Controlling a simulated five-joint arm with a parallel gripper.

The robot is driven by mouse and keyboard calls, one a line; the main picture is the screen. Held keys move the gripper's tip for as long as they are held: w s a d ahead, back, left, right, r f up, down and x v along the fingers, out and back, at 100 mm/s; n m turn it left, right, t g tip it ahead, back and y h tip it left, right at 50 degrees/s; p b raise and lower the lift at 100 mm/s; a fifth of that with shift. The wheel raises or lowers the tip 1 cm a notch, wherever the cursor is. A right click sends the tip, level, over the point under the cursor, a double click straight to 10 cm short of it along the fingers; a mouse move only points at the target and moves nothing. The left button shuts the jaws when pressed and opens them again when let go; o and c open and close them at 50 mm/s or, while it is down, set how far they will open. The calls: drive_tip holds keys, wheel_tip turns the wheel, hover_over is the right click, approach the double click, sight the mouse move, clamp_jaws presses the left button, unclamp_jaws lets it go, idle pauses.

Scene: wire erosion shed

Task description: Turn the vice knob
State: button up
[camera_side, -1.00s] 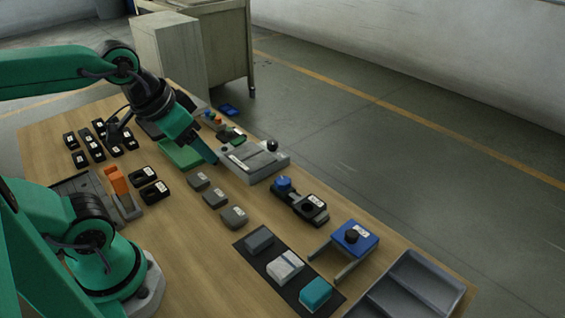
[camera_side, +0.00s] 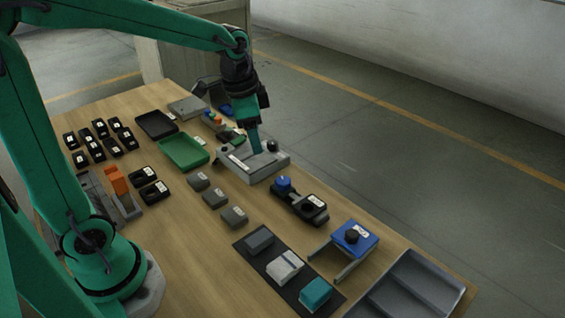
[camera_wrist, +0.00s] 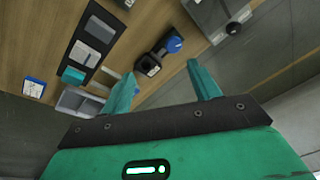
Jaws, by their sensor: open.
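A black fixture (camera_side: 306,207) with a blue round knob (camera_side: 283,184) stands on the bench; the knob also shows in the wrist view (camera_wrist: 174,44). A blue block on two rails (camera_side: 352,240) carries a black knob (camera_side: 352,236). I cannot tell for certain which is the vice. My gripper (camera_side: 256,148) is over or just behind the grey block, left of its black knob; contact is unclear. In the wrist view my gripper (camera_wrist: 162,70) is open, with nothing between its fingers.
A dark mat (camera_side: 244,246) with three blocks and a grey divided tray (camera_side: 459,290) lie at the front right. Several grey and black blocks lie left of the fixtures. A green tray (camera_side: 183,153) sits behind. Bare wood separates these groups.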

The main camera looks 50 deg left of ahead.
sight(283, 180)
drive_tip(key=w+f+m, duration=0.1)
drive_tip(key=w+f, duration=0.2)
drive_tip(key=w+f+m+g, duration=0.1)
drive_tip(key=w+f+m, duration=0.1)
drive_tip(key=w+f, duration=0.1)
drive_tip(key=w+f+m+g, duration=0.1)
drive_tip(key=w+f, duration=0.2)
drive_tip(key=f, duration=0.1)
drive_tip(key=shift+a+f+m, duration=0.15)
drive_tip(key=shift+a+m, duration=0.15)
drive_tip(key=shift+f, duration=0.1)
drive_tip(key=shift+f, duration=3.8)
drive_tip(key=c, duration=1)
drive_tip(key=shift+o, duration=0.2)
